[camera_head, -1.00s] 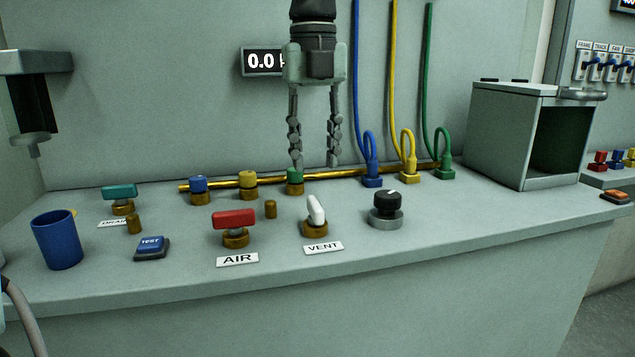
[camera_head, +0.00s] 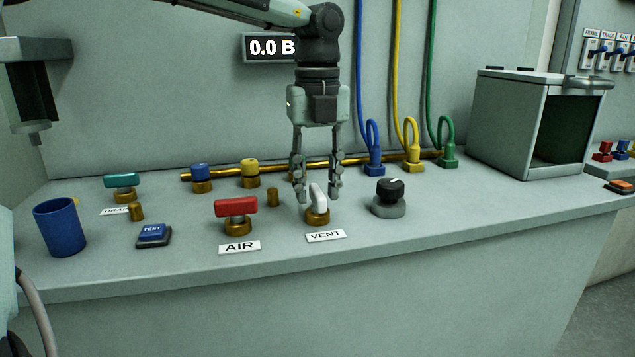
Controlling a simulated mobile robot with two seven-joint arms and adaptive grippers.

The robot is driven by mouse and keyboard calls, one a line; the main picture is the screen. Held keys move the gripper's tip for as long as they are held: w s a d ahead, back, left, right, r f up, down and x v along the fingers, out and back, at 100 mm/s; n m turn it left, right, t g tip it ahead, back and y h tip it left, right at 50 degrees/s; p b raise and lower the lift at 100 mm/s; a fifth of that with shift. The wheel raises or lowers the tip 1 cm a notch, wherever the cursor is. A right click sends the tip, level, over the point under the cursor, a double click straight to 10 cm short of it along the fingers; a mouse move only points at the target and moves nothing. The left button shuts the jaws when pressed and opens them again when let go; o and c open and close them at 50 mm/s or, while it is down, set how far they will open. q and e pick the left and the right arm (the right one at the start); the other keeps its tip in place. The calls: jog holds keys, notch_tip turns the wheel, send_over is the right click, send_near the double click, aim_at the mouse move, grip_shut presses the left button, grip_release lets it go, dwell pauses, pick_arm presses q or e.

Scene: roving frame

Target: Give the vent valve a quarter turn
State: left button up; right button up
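The vent valve (camera_head: 318,204) has a white handle on a brass base and stands on the bench behind its VENT label (camera_head: 325,236). Its handle points roughly front to back, away from me. My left gripper (camera_head: 318,198) points straight down at the valve, with its fingers apart, one on each side of the white handle. I cannot tell whether either finger touches the handle. My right gripper is not in view.
The red AIR valve (camera_head: 236,208) stands close on the left and a black knob (camera_head: 389,192) on the right. A brass pipe (camera_head: 222,174) with coloured caps runs behind. A blue cup (camera_head: 60,226) stands far left. The bench front is clear.

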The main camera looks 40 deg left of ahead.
pick_arm(q)
grip_shut()
